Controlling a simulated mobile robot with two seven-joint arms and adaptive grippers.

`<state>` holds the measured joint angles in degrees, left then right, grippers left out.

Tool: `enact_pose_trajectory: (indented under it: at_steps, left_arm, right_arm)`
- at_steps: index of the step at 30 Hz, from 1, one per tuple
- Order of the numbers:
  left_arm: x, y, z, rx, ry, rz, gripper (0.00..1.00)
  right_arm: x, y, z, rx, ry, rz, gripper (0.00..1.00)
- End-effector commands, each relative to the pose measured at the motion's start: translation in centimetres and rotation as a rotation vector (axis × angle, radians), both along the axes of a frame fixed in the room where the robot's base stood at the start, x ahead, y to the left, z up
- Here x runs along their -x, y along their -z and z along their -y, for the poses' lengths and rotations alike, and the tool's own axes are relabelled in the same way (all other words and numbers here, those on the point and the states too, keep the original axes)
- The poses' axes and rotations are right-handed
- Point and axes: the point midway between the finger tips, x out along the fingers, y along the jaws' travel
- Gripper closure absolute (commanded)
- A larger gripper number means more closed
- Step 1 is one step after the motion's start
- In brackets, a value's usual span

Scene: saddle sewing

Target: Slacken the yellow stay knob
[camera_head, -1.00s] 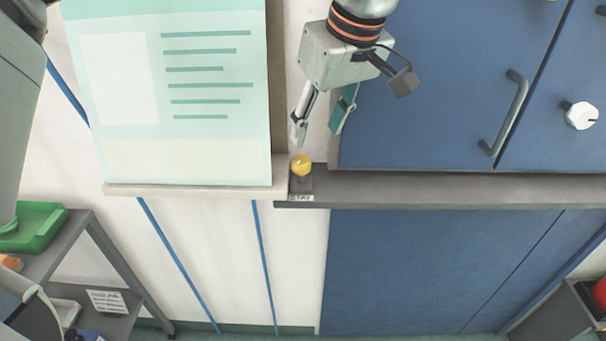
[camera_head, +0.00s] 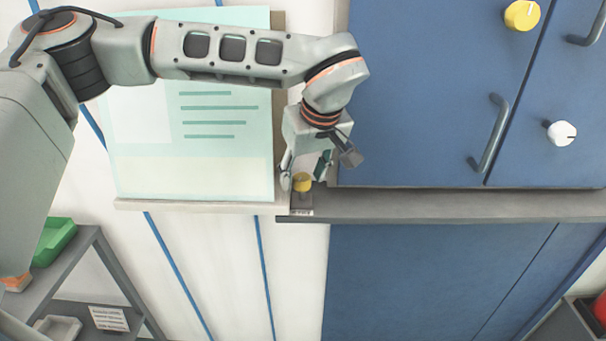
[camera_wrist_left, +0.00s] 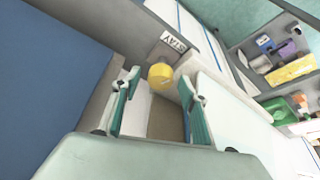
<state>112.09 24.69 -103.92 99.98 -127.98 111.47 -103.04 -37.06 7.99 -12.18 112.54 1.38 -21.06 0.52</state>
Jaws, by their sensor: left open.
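The yellow stay knob (camera_head: 302,182) sits on a small dark bracket marked "STAY" at the left end of the grey ledge, beside the poster board. In the left wrist view the yellow knob (camera_wrist_left: 160,75) shows just beyond the fingertips, with the STAY label (camera_wrist_left: 174,41) behind it. My left gripper (camera_head: 304,176) is open, its fingers on either side of the knob in the head view. The left wrist view shows both teal-padded fingers (camera_wrist_left: 158,88) apart with nothing between them at their base. Contact with the knob cannot be told. My right gripper is not in view.
Blue cabinet doors with a grey handle (camera_head: 490,134), another yellow knob (camera_head: 522,15) and a white knob (camera_head: 561,133) are to the right. The pale green poster (camera_head: 190,165) is close on the left. A grey shelf rack (camera_head: 85,255) with a green bin (camera_head: 54,241) stands lower left.

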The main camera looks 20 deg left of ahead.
Motion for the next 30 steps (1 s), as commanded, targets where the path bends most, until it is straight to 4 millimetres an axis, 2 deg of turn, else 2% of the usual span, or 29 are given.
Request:
enact_pose_trajectory:
  at_steps: [9,10,14,15,23,30]
  left_arm:
    - [-0.1,0.3,-0.1,0.000,-0.001,0.000,0.57]
    - [-0.1,0.3,-0.1,0.000,-0.001,0.000,0.59]
    - [-0.1,0.3,-0.1,0.000,-0.001,0.000,0.93]
    - [-0.1,0.3,-0.1,0.000,-0.001,0.000,0.95]
    - [-0.1,0.2,-0.1,0.000,-0.018,0.000,0.95]
    - [-0.2,0.0,0.0,-0.001,-0.126,0.002,0.95]
  right_arm:
    - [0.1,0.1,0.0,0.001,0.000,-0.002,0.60]
    - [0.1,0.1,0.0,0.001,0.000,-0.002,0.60]
    - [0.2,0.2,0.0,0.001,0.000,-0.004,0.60]
    - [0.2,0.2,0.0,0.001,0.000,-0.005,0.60]
    - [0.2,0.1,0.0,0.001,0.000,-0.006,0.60]
    - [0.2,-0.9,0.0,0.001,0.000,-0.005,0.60]
